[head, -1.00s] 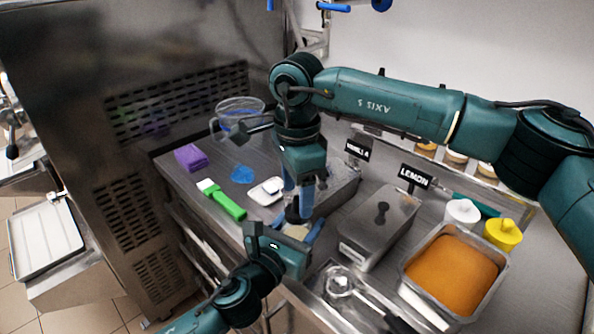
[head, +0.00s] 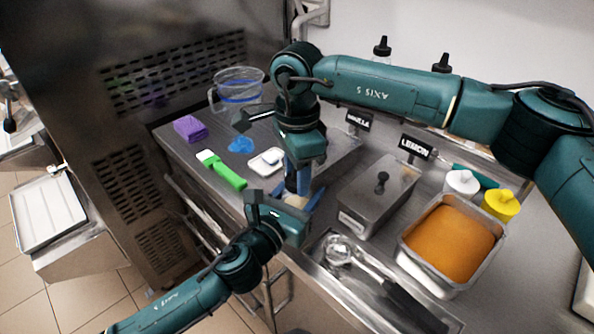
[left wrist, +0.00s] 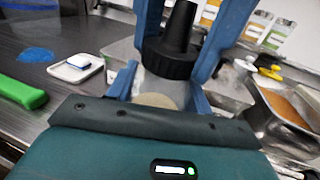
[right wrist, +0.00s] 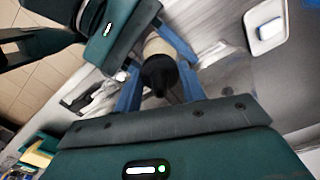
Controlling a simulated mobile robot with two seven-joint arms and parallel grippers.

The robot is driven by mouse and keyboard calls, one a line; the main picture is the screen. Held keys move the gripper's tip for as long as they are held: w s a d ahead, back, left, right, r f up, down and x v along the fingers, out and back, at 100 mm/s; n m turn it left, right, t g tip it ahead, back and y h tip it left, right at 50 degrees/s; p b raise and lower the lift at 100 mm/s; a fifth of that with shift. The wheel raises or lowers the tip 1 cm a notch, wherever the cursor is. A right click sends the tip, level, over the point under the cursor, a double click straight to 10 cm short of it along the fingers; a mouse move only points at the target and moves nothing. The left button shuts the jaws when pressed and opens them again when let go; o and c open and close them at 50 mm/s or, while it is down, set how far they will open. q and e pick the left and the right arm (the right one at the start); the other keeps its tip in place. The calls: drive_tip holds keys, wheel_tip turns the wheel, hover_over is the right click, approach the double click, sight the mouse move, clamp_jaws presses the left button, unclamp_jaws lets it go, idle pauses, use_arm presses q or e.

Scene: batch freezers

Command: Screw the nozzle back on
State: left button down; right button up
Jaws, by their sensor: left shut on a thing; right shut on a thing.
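The black nozzle (left wrist: 178,48) is a cone with a ribbed collar. My right gripper (head: 297,184) points down from above and is shut on it; its blue fingers stand on both sides. The clear squeeze bottle (left wrist: 163,92), with a pale bottom or content, is held by my left gripper (head: 298,204), which comes from the front left. The collar sits at the bottle's top, roughly in line with it; I cannot tell how far the threads engage. In the right wrist view the nozzle (right wrist: 158,74) points toward the camera, with the bottle (right wrist: 157,46) behind it.
A lidded steel pan (head: 376,198), orange-filled tub (head: 453,243) and scoop (head: 340,250) are right.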

drive_tip(key=c, duration=0.3)
drive_tip(key=m, duration=0.6)
drive_tip(key=shift+c, duration=0.2)
drive_tip(key=m, duration=0.5)
drive_tip(key=shift+m, duration=0.3)
drive_tip(key=o, duration=1.2)
drive_tip(key=shift+r, duration=0.1)
wheel_tip(320, 180, up, 12)
drive_tip(key=shift+f, duration=0.1)
use_arm(q)
drive_tip(key=c, duration=0.5)
unclamp_jaws()
